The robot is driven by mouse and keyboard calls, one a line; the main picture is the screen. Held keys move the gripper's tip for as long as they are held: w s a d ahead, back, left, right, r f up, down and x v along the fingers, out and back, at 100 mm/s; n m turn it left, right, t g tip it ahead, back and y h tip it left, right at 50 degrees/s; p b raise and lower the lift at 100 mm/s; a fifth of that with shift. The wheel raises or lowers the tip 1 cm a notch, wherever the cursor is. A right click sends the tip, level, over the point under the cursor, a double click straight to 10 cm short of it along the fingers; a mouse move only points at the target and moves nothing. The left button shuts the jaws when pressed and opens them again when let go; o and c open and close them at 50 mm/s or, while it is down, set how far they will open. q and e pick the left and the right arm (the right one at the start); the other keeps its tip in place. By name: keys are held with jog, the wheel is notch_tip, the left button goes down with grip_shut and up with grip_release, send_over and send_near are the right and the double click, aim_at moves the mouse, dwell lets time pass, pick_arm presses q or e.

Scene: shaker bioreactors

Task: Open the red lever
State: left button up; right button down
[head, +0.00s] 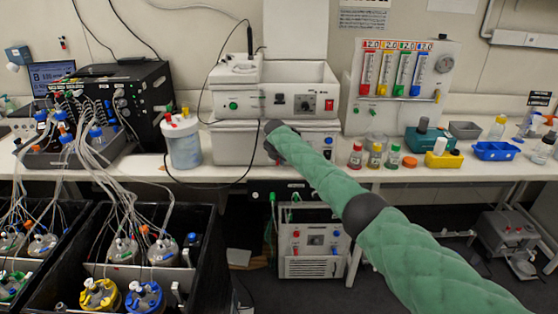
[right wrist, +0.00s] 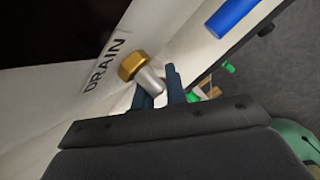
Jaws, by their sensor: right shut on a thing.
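In the right wrist view, a drain valve with a brass nut (right wrist: 131,66) and a silver stub (right wrist: 149,82) sticks out of a white panel marked DRAIN (right wrist: 104,66). My right gripper (right wrist: 162,90) is at this valve, its two dark fingers closed around the end of the silver stub. No red lever shows clearly in either view; the fingers may hide it. In the head view, my right arm reaches the front of the white water bath (head: 240,140) on the bench, and its gripper is mostly hidden behind the wrist. My left gripper is not in view.
A white lidded jar (head: 183,140) stands left of the bath. Several small bottles (head: 375,156) stand to its right on the bench (head: 450,172). A blue tray (head: 497,151) lies farther right. A black crate with tubed bottles (head: 207,262) fills the lower left.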

jog(key=shift+d+f+n+h+b, duration=0.2)
jog(key=shift+n+h+b, duration=0.1)
jog(key=shift+h+b, duration=0.5)
jog(key=shift+d+r+h, duration=0.15)
jog(key=shift+h, duration=0.35)
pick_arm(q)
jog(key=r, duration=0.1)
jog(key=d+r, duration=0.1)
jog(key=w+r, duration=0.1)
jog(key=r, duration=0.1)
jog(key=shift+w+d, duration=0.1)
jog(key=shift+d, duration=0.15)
pick_arm(e)
jog(key=c, duration=1.7)
grip_release()
jog(key=shift+s+a+r, duration=0.25)
jog(key=shift+r, duration=0.3)
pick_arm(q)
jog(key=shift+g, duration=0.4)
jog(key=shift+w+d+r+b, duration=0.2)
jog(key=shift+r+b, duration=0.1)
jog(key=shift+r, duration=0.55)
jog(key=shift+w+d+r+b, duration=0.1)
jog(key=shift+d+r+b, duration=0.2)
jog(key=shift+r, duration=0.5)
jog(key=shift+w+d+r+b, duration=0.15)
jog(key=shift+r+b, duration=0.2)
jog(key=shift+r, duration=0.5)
pick_arm(e)
jog(key=shift+v, duration=3.25)
